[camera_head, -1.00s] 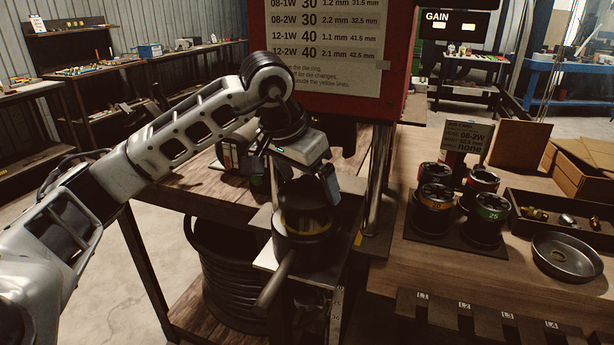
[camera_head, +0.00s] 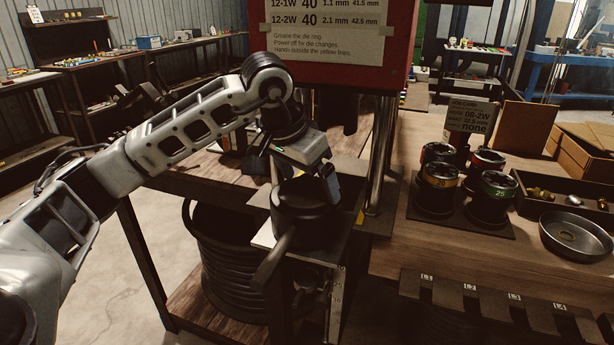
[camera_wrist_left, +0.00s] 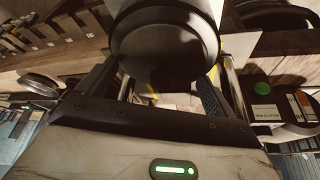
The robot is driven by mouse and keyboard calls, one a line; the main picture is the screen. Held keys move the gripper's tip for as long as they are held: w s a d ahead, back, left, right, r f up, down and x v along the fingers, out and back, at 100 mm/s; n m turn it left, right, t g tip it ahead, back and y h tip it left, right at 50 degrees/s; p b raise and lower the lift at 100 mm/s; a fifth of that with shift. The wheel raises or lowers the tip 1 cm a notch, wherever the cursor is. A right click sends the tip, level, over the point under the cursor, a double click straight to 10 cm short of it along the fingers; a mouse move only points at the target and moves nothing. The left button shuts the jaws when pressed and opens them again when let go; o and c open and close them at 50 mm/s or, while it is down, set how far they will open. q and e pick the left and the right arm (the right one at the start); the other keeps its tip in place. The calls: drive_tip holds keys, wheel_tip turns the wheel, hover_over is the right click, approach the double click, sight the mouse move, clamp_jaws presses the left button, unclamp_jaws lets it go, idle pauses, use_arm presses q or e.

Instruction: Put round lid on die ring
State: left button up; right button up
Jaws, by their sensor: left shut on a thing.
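The round lid (camera_head: 303,203) is a dark disc in the head view, lying over the top of the die ring (camera_head: 300,235). My left gripper (camera_head: 303,182) is shut on the lid from above. In the left wrist view the dark round lid (camera_wrist_left: 165,55) fills the space between my fingers. The die ring's opening is hidden under the lid. I cannot tell whether the lid rests fully on the ring or sits slightly above it. A dark handle (camera_head: 272,262) sticks out from the ring toward the front. My right gripper is not in view.
The red press housing (camera_head: 335,45) and a metal post (camera_head: 380,160) stand close behind and right of the ring. Several dies stand on a dark mat (camera_head: 450,218) at right, beside a metal dish (camera_head: 578,236). A coiled hose (camera_head: 228,255) lies on the lower shelf at left.

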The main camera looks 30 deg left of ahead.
use_arm(q)
drive_tip(key=shift+f, duration=0.2)
drive_tip(key=o, duration=0.6)
drive_tip(key=shift+f, duration=0.1)
drive_tip(key=v, duration=1.6)
drive_tip(key=shift+d, duration=0.1)
